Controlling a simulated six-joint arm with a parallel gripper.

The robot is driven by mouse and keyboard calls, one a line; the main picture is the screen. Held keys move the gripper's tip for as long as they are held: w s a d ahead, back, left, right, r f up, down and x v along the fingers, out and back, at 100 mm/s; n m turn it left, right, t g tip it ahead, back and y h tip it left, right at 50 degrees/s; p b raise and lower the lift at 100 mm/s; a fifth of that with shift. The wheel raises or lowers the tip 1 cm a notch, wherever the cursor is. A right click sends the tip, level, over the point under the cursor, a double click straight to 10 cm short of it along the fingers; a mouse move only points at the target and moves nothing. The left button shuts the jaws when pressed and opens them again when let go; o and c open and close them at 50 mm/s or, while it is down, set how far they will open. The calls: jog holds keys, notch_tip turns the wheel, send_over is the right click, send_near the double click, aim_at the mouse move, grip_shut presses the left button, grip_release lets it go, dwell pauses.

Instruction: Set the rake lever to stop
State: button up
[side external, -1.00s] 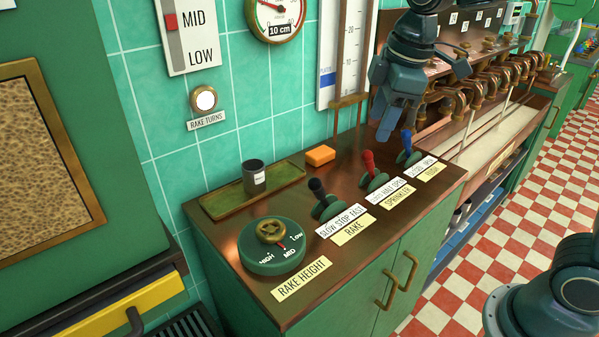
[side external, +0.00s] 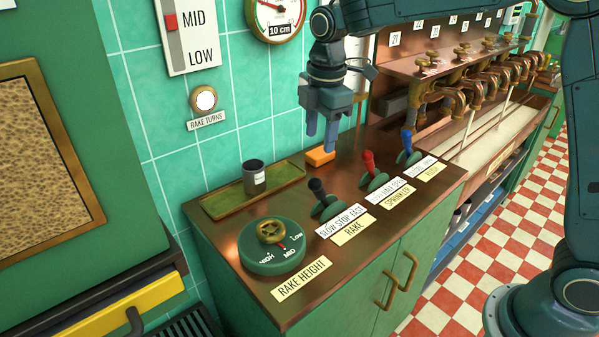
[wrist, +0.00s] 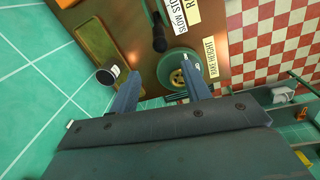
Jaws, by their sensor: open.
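The rake lever (side external: 317,189) has a black knob and a green base on the copper counter. It leans to the left in the side view, toward the SLOW end of its SLOW STOP FAST label (side external: 340,220). My gripper (side external: 321,138) is open and empty, pointing down above and behind the lever, apart from it. In the wrist view the black lever (wrist: 159,38) shows ahead of the gap between my two fingers (wrist: 162,85). The yellow RAKE label (side external: 353,230) lies in front of the lever.
The red sprinkler lever (side external: 369,160) and a blue lever (side external: 406,140) stand to the right. The green rake height dial (side external: 272,246) is at the front left. A tray (side external: 222,208) with a dark cup (side external: 254,177) and an orange block (side external: 320,156) lie at the back.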

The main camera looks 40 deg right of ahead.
aim_at(316, 183)
jog(key=f, duration=0.9)
jog(key=w+f, duration=0.1)
jog(key=f, duration=0.3)
jog(key=shift+w+d+f, duration=0.1)
jog(key=shift+d+f, duration=0.05)
jog(key=shift+f, duration=0.15)
grip_shut()
